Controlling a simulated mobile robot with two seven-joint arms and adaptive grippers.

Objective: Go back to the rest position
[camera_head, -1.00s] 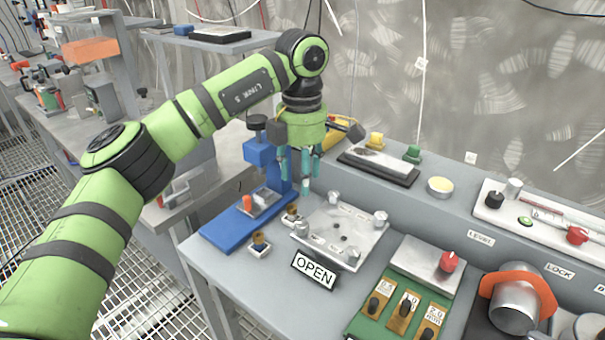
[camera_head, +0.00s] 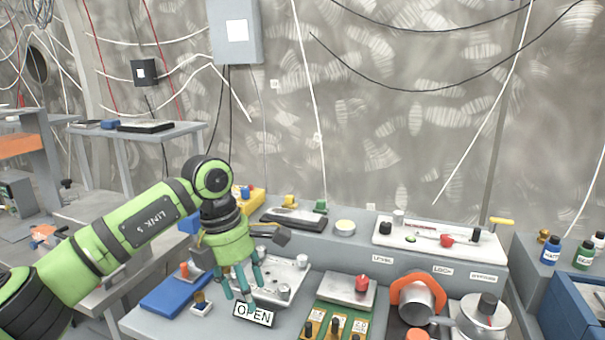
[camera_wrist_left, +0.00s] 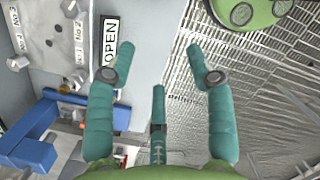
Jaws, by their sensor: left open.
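My left gripper (camera_head: 241,287) has teal fingers and hangs from the green arm on the left of the head view, pointing down over the bench. Its fingers are spread with nothing between them. In the left wrist view the open fingers (camera_wrist_left: 160,70) lie over the bench's front edge and the grating floor. The OPEN sign (camera_head: 253,315) is just below the fingertips in the head view and also shows in the left wrist view (camera_wrist_left: 110,42). A metal plate with knobs (camera_head: 290,270) is behind the gripper. My right gripper is not in view.
A blue stand (camera_head: 170,295) is left of the gripper on the bench. To the right are a green switch panel (camera_head: 330,322), a metal pot (camera_head: 417,297) in an orange ring and a lidded pan (camera_head: 482,318). Bottles (camera_head: 551,251) stand far right. The grating floor (camera_wrist_left: 270,100) is clear.

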